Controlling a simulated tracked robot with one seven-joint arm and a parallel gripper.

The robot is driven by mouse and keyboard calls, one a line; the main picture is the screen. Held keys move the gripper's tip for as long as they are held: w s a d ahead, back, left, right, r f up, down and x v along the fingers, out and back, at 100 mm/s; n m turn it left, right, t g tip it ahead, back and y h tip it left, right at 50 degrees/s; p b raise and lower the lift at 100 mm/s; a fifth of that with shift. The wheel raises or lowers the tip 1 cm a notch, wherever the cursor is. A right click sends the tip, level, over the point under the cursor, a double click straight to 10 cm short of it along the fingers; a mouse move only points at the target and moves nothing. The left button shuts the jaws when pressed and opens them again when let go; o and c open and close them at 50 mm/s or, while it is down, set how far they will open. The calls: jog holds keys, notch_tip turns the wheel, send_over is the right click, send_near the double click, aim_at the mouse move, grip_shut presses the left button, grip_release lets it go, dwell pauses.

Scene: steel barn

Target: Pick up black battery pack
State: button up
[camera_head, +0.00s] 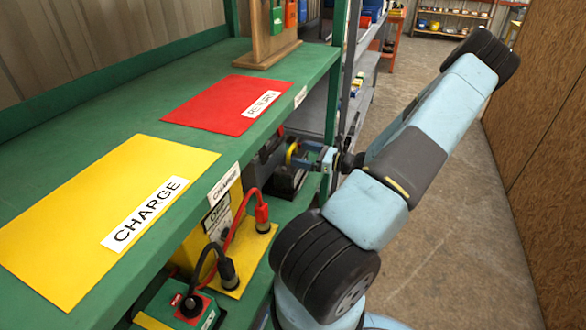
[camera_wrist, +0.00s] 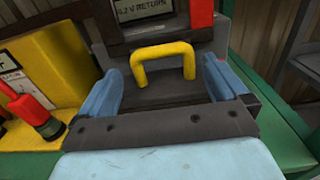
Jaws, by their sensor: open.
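The black battery pack (camera_head: 268,158) sits under the green bench top, on the lower shelf, partly hidden by the bench edge. It has a yellow carry handle (camera_wrist: 163,52), and its dark body (camera_wrist: 160,75) fills the middle of the wrist view. My gripper (camera_wrist: 163,70) is open and empty. Its blue fingers stand apart to the left and right of the yellow handle, with the handle between them in the picture. In the head view my gripper (camera_head: 312,156) is beside the pack, partly hidden.
A yellow charger box (camera_head: 218,225) with red and black cables stands left of the pack. The bench top above carries a yellow CHARGE mat (camera_head: 90,205) and a red RETURN mat (camera_head: 215,100). A green post (camera_head: 334,110) stands close to my gripper. The aisle floor (camera_head: 440,220) is clear.

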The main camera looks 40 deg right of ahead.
aim_at(291, 150)
jog(key=x, duration=0.5)
jog(key=shift+w+d, duration=0.15)
jog(key=shift+d, duration=0.05)
jog(key=c, duration=1.6)
jog(key=shift+r, duration=0.15)
jog(key=shift+c, duration=0.6)
